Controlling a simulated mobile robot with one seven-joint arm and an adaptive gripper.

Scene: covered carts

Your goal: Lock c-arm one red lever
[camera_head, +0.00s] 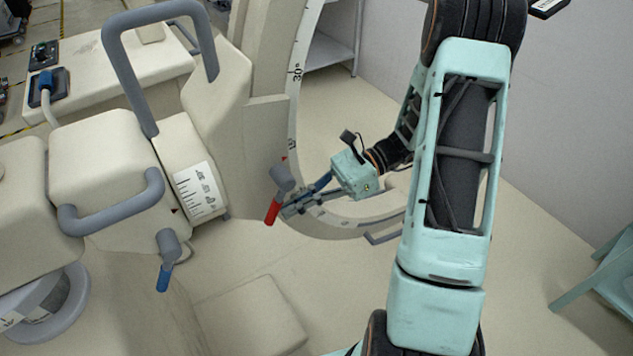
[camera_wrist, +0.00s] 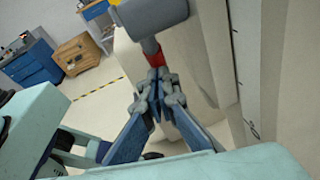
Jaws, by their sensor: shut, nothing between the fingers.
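The red lever (camera_head: 272,211) hangs below a grey pivot (camera_head: 282,178) on the cream c-arm (camera_head: 265,125), tilted a little down and to the left. My gripper (camera_head: 287,211) is shut and empty, with its fingertips right beside the lever's lower right side. In the wrist view, the red lever (camera_wrist: 156,60) shows beyond my gripper (camera_wrist: 157,78). The closed fingertips overlap the lower part of the lever there, and I cannot tell whether they touch it.
A blue lever (camera_head: 163,276) hangs from another grey pivot at the lower left. A grey handle (camera_head: 112,205) and a large grey loop handle (camera_head: 155,12) stick out from the machine. A teal stand (camera_head: 600,280) is at the far right. The floor between is mostly clear.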

